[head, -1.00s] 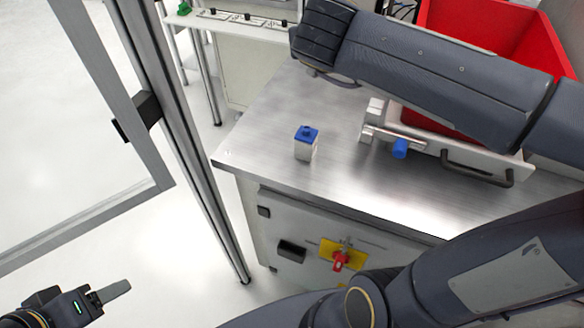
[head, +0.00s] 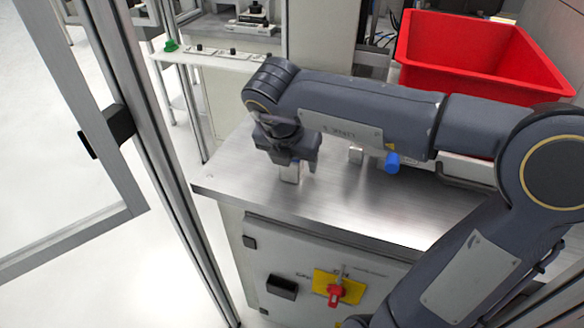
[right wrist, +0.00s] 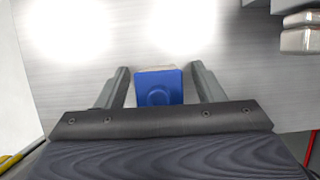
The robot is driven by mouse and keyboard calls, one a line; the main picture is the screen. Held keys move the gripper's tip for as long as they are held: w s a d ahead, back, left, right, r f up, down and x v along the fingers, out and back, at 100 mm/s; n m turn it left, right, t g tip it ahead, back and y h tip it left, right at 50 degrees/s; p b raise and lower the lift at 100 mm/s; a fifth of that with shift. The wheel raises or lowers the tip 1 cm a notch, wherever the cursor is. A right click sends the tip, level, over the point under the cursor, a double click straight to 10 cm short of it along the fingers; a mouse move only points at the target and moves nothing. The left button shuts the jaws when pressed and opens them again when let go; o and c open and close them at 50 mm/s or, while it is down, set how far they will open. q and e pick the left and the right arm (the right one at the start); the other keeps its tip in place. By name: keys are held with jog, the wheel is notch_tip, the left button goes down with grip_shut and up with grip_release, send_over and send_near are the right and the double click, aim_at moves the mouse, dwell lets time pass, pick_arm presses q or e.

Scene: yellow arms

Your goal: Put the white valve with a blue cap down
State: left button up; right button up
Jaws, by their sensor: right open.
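The white valve with a blue cap (head: 290,174) stands upright on the steel table near its left end. Its blue cap is hidden by my right gripper in the head view but shows in the right wrist view (right wrist: 158,88). My right gripper (head: 293,163) points down over the valve and is open. In the right wrist view its two fingers stand on either side of the cap, with a gap on each side. My left gripper is not in view.
The steel table (head: 340,205) is bare in front of the valve. To the right are a metal block (head: 355,154), a blue knob (head: 392,163) and a red bin (head: 490,82). A framed glass door (head: 92,240) stands at the left.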

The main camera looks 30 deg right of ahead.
jog(key=shift+f, duration=0.15)
jog(key=shift+c, duration=0.3)
jog(key=c, duration=1.1)
